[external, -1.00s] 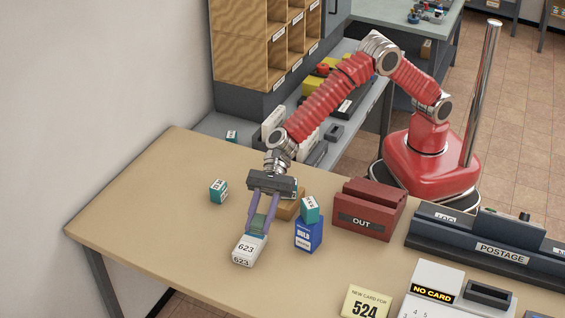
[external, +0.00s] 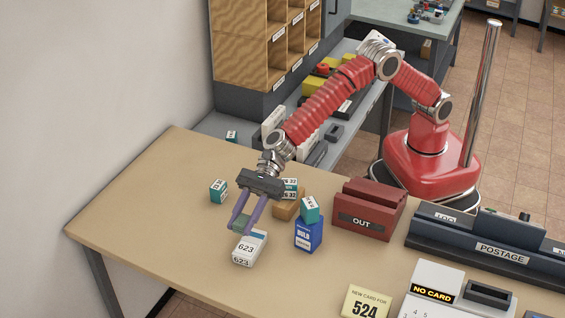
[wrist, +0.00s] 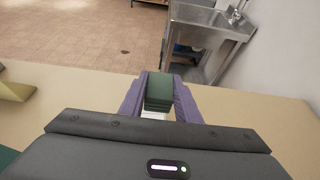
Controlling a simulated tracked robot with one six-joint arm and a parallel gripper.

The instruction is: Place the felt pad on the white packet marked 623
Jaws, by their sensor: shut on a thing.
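My gripper (external: 243,222) is shut on the dark green felt pad (wrist: 160,92), which sits between the two purple fingers. In the external view, the pad is partly hidden by the fingers. The white packet marked 623 (external: 246,252) lies on the table just below and in front of the fingertips. The pad is over or beside the packet's far left end; I cannot tell whether they touch. A teal patch shows at the packet's far end. A white patch shows below the pad in the wrist view.
A blue box (external: 308,236) with a teal-and-white box (external: 309,210) on top stands right of the packet. Behind is a brown block (external: 287,209) bearing another small box (external: 290,188). A teal-and-white box (external: 218,191) stands at left. The red OUT tray (external: 368,211) is further right. The table's front left is clear.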

